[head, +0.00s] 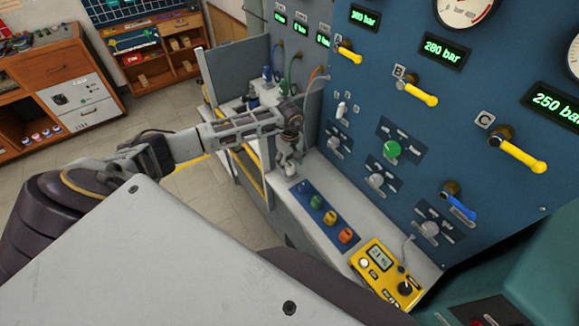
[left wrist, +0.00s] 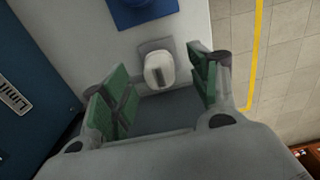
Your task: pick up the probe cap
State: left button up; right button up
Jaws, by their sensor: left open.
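A white rounded piece with a dark slot, which looks like the probe cap (left wrist: 160,71), sits on a small grey square pad (left wrist: 147,47) on the light bench top. My left gripper (head: 289,164) hangs over the bench, pointing down. In the left wrist view the green-padded fingers (left wrist: 158,90) are wide apart. The white piece shows in the gap between them, ahead of the fingertips, with nothing gripped. In the head view the gripper mostly hides this spot. My right gripper is not in view.
The tall blue panel (head: 360,110) with yellow-handled valves rises close on the right. Tiled floor is left of the bench.

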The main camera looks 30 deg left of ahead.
aim_at(290, 165)
pick_arm(q)
notch_tip(290, 165, down, 2)
jog(key=shift+f+p, duration=0.2)
jog(key=shift+p, duration=0.1)
jog(key=shift+f, duration=0.3)
jog(key=shift+w, duration=0.1)
jog(key=c, duration=1.1)
jog(key=shift+c, duration=0.2)
jog(key=shift+r, duration=0.15)
